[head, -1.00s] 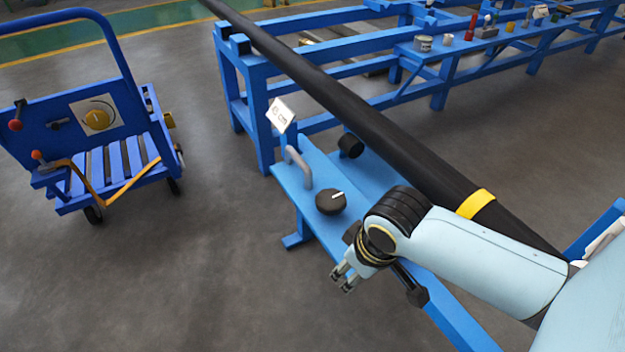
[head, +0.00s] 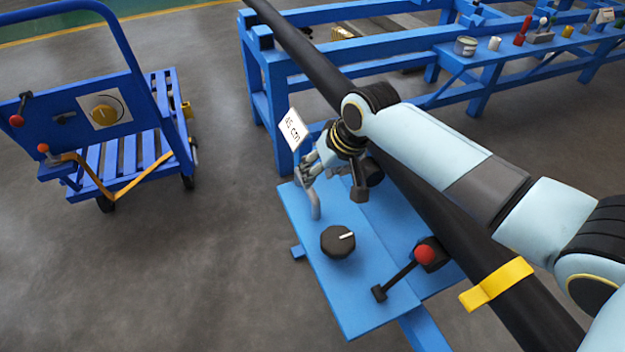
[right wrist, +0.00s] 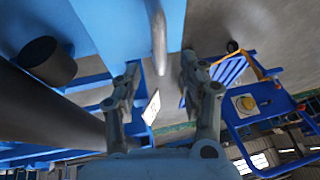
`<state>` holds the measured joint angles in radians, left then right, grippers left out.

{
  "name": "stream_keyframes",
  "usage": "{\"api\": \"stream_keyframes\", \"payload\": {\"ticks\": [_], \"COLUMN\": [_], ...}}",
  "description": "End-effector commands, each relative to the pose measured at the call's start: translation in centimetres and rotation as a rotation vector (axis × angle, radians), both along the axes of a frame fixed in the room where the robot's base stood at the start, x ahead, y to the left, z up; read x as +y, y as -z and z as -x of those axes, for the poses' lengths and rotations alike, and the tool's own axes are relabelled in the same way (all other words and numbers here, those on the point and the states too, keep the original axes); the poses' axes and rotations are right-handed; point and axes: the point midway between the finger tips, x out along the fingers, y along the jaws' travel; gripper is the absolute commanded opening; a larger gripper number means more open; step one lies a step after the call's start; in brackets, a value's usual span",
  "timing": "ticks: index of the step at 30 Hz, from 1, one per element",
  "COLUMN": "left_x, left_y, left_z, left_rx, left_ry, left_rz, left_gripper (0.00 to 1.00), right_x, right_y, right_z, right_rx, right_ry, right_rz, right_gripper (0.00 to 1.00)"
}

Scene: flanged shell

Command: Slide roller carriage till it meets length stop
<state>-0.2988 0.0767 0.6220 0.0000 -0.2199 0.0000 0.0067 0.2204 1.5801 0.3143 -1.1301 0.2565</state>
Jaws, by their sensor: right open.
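The roller carriage (head: 305,245) is a blue plate under the long black pipe, with a grey bar handle (head: 314,203), a black knob (head: 338,242) and a red-tipped lever (head: 424,254). My right gripper (head: 306,172) is at the upper end of the handle, its fingers open. In the right wrist view the handle (right wrist: 158,35) lies ahead of the gap between the open fingers (right wrist: 160,75), and no grip on it shows. A white "45 cm" sign (head: 294,129) stands just beyond the gripper. I cannot make out the length stop. My left gripper is out of view.
The black pipe (head: 300,45) runs diagonally beside my right arm, with a yellow band (head: 497,284) on it. A blue frame and bench (head: 480,75) with small items stand behind. A blue trolley (head: 75,140) is at left. Open floor lies between trolley and carriage.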

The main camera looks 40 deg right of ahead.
Motion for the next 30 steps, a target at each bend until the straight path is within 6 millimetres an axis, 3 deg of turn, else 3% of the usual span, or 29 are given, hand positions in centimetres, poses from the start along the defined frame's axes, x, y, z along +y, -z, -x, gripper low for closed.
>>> {"api": "stream_keyframes", "payload": {"ticks": [3,9,21,30], "left_x": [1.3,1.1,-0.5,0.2], "left_y": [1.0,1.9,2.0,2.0], "left_z": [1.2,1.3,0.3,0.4], "left_rx": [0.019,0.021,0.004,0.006], "left_ry": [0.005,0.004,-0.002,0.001], "left_rz": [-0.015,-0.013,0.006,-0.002], "left_gripper": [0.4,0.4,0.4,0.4], "right_x": [0.3,0.5,0.5,0.5], "right_y": [2.5,4.9,5.4,5.4], "right_z": [-1.0,-2.1,-2.5,-2.4], "right_rx": [0.002,0.001,-0.001,-0.001], "right_ry": [0.0,-0.001,-0.002,-0.002], "right_rz": [-0.002,0.0,0.001,0.001], "right_gripper": [0.42,0.42,0.41,0.01]}}
